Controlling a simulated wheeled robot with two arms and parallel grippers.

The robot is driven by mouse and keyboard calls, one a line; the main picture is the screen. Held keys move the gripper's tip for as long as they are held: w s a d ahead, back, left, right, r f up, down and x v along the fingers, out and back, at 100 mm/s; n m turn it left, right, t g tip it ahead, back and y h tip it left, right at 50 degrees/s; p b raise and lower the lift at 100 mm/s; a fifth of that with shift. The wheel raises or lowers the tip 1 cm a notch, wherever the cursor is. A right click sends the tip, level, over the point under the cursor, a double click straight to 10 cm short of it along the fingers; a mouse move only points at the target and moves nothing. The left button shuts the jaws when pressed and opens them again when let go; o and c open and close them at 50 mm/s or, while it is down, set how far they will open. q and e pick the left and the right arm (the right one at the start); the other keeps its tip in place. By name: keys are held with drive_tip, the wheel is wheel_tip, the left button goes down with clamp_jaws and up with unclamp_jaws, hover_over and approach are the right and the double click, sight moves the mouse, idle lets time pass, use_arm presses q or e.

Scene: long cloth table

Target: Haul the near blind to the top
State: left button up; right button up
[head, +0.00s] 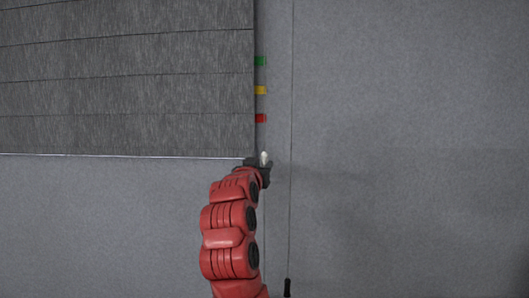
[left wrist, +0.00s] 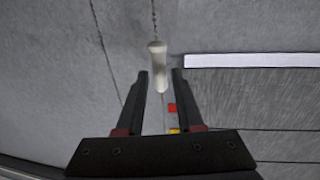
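The grey slatted blind (head: 125,80) hangs at the upper left in the head view, its pale bottom edge about halfway down the picture. In the left wrist view its white bottom bar (left wrist: 255,60) is at the right. A white pull knob (head: 264,158) hangs on a thin cord beside the blind's lower right corner. My left gripper (head: 259,163) is at this knob. In the left wrist view the knob (left wrist: 158,62) shows between the two spread fingers (left wrist: 160,73), with visible gaps on both sides. My right gripper is out of view.
Green (head: 260,60), yellow (head: 260,90) and red (head: 260,118) marks sit along the blind's right edge. A second thin cord (head: 292,130) runs down to a black end piece (head: 287,288) at the bottom. The grey wall to the right is clear.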

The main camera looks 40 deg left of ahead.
sight(264, 163)
use_arm(q)
drive_tip(key=shift+p+x, duration=0.7)
drive_tip(key=shift+x, duration=1.1)
drive_tip(key=shift+c, duration=0.3)
clamp_jaws()
